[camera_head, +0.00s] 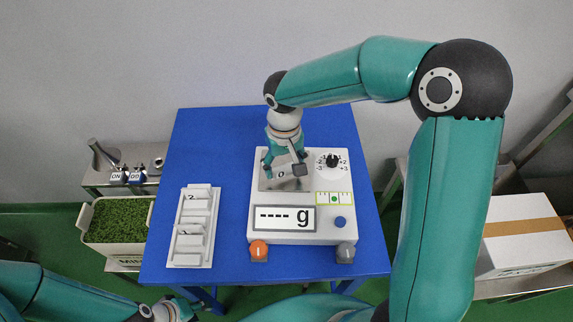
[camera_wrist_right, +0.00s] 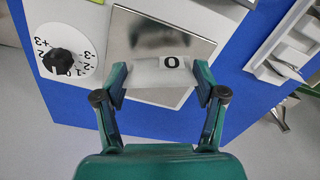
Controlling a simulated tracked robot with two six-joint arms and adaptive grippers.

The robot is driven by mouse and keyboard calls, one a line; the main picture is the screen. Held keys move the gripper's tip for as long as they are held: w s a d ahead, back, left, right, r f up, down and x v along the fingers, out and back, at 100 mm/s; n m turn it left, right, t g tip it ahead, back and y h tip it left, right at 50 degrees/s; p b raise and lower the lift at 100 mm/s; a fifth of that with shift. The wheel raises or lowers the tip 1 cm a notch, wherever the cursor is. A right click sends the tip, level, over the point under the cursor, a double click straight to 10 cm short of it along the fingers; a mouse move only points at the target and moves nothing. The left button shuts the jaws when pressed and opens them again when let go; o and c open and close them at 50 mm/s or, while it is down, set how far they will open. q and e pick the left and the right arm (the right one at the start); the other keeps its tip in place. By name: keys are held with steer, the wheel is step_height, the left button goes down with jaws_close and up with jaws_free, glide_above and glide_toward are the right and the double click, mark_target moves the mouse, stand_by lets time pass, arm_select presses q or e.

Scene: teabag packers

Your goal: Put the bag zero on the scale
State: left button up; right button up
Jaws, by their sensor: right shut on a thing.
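The bag zero (camera_wrist_right: 152,74) is a white teabag with a black "0" on its tag, which also shows in the head view (camera_head: 281,174). My right gripper (camera_wrist_right: 157,78) is shut on it, one finger at each side. The scale (camera_head: 262,228) is a white box with a shiny metal plate (camera_wrist_right: 178,31) and a display reading "---- g". The bag is over this plate, which reflects it; whether they touch I cannot tell. My left gripper (camera_head: 178,310) is at the bottom edge of the head view, partly cut off, away from the scale.
A white rack (camera_head: 190,262) with several numbered bags stands on the blue table (camera_head: 220,150), left of the scale. A green-filled bin (camera_head: 95,240) stands left, a white box (camera_head: 520,240) right.

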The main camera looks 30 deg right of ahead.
mark_target(284, 163)
steer(key=shift+f, duration=0.55)
steer(key=shift+f, duration=0.1)
steer(key=o, duration=0.6)
step_height(284, 163, up, 12)
steer(key=shift+r, duration=0.15)
stand_by(0.5)
